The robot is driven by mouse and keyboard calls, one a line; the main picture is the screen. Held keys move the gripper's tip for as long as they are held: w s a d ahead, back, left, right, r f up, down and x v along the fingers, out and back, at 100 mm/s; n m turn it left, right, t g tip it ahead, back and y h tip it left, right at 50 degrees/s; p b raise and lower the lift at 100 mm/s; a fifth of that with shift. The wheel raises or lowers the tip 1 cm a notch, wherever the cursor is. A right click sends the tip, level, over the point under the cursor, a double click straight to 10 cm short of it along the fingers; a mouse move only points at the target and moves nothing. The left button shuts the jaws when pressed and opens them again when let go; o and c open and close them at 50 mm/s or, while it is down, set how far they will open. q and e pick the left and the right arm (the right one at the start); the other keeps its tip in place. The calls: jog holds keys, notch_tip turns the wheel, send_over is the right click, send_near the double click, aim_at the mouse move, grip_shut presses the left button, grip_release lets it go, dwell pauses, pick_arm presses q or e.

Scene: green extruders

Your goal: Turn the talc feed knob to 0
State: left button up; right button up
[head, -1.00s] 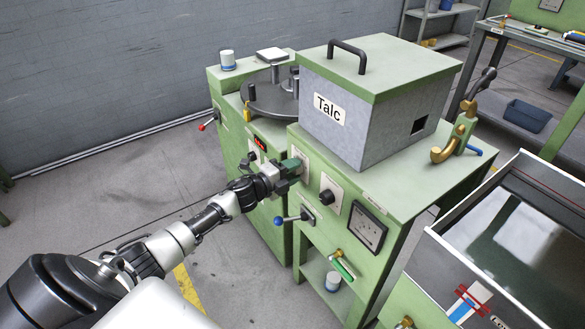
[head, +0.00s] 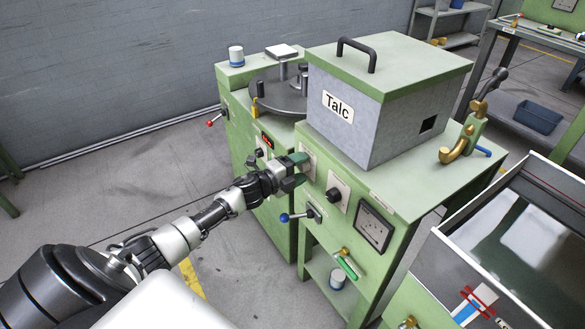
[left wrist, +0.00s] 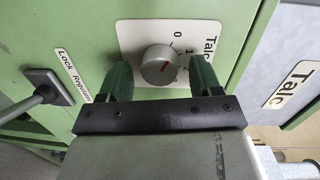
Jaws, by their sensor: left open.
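My left gripper (head: 304,169) is open at the green front panel. In the left wrist view its two green fingers (left wrist: 161,78) stand on either side of the knob, with gaps on both sides. In the head view the fingers hide this knob. My right gripper is not in view.
A dark knob (head: 337,195) and a blue-tipped lever (head: 300,215) sit close to my left gripper on the same panel. The grey Talc hopper (head: 375,125) stands above. A black dial gauge (head: 373,226) is further right. Open floor lies left of the machine.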

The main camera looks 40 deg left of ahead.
pick_arm(q)
jog(key=v, duration=1)
jog(key=shift+s, duration=0.3)
jog(key=shift+a, duration=0.15)
jog(key=s+f+n+g+y+p, duration=0.15)
jog(key=s+f+n, duration=0.3)
jog(key=f, duration=0.45)
jog(key=s+d+f+n+g+y+p, duration=0.1)
jog(key=s+f+n+g+y, duration=0.25)
jog(key=s+f, duration=0.4)
jog(key=s+f+n+g+y+p, duration=0.15)
jog(key=s+f+n, duration=0.25)
jog(key=f, duration=0.7)
jog(key=s+d+f+n+g, duration=0.2)
jog(key=s+d+f+g, duration=0.1)
jog(key=s, duration=0.6)
jog(key=s+d+f+n+g+p, duration=0.1)
jog(key=s+d+f+n+g, duration=0.1)
jog(key=s+d+f, duration=0.3)
jog(key=s+d+f+n+g+h+p, duration=0.1)
jog(key=s+d+f+g, duration=0.3)
jog(key=s+d, duration=0.4)
jog(key=s+n, duration=0.1)
jog(key=s, duration=0.4)
jog(key=shift+f, duration=0.25)
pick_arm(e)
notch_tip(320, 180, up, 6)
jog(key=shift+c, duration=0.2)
